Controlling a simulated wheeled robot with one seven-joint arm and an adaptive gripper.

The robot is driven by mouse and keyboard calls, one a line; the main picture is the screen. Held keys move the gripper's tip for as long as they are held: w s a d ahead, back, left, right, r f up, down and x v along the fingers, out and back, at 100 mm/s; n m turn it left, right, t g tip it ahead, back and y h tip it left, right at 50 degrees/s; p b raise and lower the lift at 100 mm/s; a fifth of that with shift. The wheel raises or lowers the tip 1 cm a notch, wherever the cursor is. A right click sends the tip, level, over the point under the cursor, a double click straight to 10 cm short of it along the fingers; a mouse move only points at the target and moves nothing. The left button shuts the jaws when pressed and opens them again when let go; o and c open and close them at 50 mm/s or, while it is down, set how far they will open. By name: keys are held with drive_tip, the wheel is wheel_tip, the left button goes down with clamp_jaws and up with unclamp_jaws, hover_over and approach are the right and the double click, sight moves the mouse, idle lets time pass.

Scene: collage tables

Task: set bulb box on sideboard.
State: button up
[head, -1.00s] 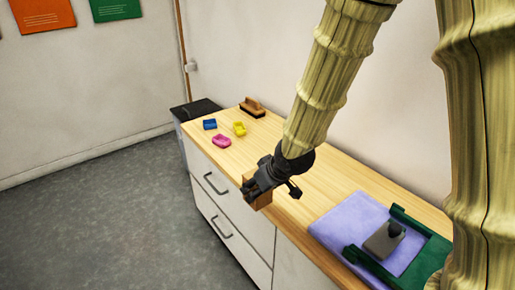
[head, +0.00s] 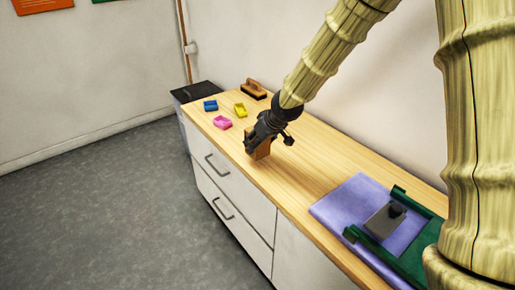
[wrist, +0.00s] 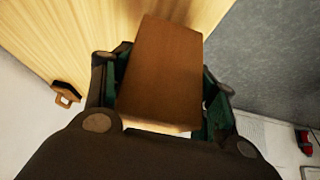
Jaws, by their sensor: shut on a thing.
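The bulb box is a plain brown box (head: 262,149) in my gripper (head: 256,145), over the front part of the wooden sideboard top (head: 315,165). In the wrist view the box (wrist: 162,75) sits between the two fingers of my gripper (wrist: 160,95), which are shut on its sides. The wood top (wrist: 70,35) shows behind it at left, and grey floor at right. Whether the box touches the top cannot be told. The side of the box behind the gripper is hidden in the head view.
A purple sheet (head: 345,205) with a green frame (head: 390,245) and a grey block (head: 385,220) lies nearer. Bare wood lies between.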

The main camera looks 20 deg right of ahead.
sight(259, 147)
drive_tip(key=shift+w+d, duration=0.15)
drive_tip(key=shift+w, duration=0.25)
drive_tip(key=shift+f+b, duration=0.45)
drive_tip(key=shift+f, duration=1.3)
drive_tip(key=shift+f, duration=0.15)
drive_tip(key=o, duration=1)
drive_tip(key=p+v, duration=0.2)
drive_tip(key=v, duration=1)
